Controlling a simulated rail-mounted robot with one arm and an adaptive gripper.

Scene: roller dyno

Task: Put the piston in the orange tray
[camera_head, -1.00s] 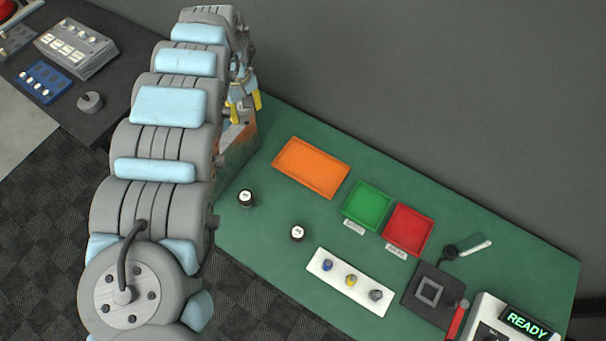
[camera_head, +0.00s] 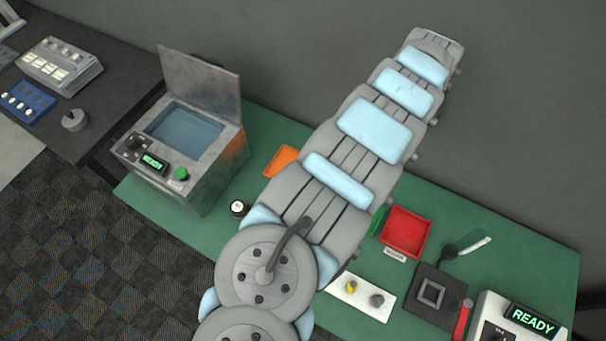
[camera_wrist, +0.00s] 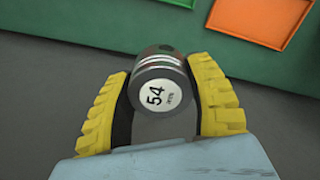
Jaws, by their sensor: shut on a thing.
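My gripper (camera_wrist: 162,108) is shut on a metal piston (camera_wrist: 163,68) with a white label reading 54, held between its yellow pads in the wrist view. The orange tray (camera_wrist: 262,18) shows at the top right of the wrist view, apart from the piston, and looks empty in the part seen. My gripper and the piston are hidden behind my arm in the head view.
A box-shaped machine (camera_head: 187,135) with its lid raised stands left of the orange tray. A red tray (camera_head: 407,232), a white strip with small parts (camera_head: 362,297), a black-framed square (camera_head: 432,292) and a READY display box (camera_head: 520,322) are on the right.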

